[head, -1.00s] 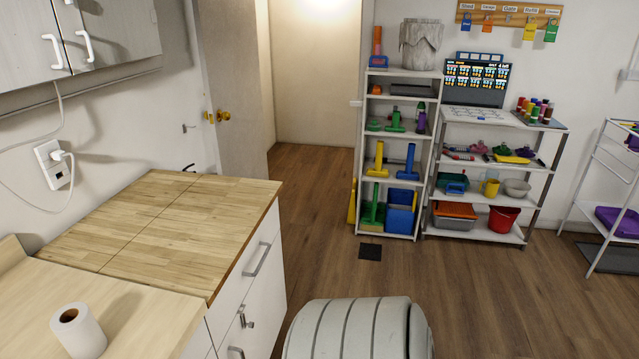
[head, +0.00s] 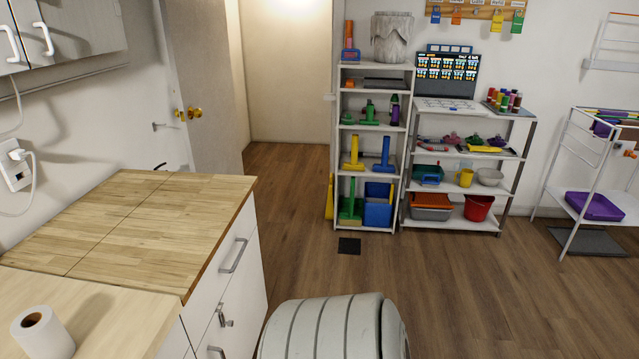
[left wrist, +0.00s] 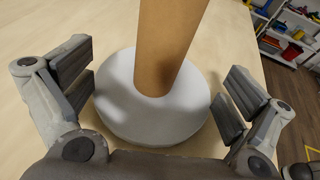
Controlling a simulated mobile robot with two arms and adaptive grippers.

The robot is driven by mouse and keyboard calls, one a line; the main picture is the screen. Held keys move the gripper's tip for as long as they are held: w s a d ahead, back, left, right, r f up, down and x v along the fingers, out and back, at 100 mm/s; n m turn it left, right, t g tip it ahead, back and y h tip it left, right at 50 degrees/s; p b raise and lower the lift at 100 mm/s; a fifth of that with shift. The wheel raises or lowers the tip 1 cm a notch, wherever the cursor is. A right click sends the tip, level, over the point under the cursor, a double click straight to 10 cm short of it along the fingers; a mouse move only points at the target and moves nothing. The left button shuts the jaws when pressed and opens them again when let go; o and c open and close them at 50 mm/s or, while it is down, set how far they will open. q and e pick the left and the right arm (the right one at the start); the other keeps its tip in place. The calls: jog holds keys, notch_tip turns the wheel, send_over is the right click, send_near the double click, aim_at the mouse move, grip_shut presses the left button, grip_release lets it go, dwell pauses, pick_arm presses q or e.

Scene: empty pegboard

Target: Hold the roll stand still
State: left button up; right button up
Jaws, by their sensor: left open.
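The roll stand (left wrist: 115,112) shows in the left wrist view as a round white base with a thick brown post (left wrist: 168,45) rising from it. It stands on a pale wooden counter (left wrist: 60,18). My left gripper (left wrist: 157,88) is open, with one finger on each side of the base. I see no clear grip on it, and I cannot tell whether the fingers touch its rim. The top of the post is out of view. In the head view neither gripper shows.
A white paper roll (head: 42,335) stands on the near counter (head: 115,312) at lower left. A butcher-block counter (head: 135,215) adjoins it. Shelves (head: 375,150) with colourful items stand along the back. Wooden floor (head: 470,290) is open in front of them.

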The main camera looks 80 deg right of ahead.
pick_arm(q)
jog(key=shift+f, duration=0.25)
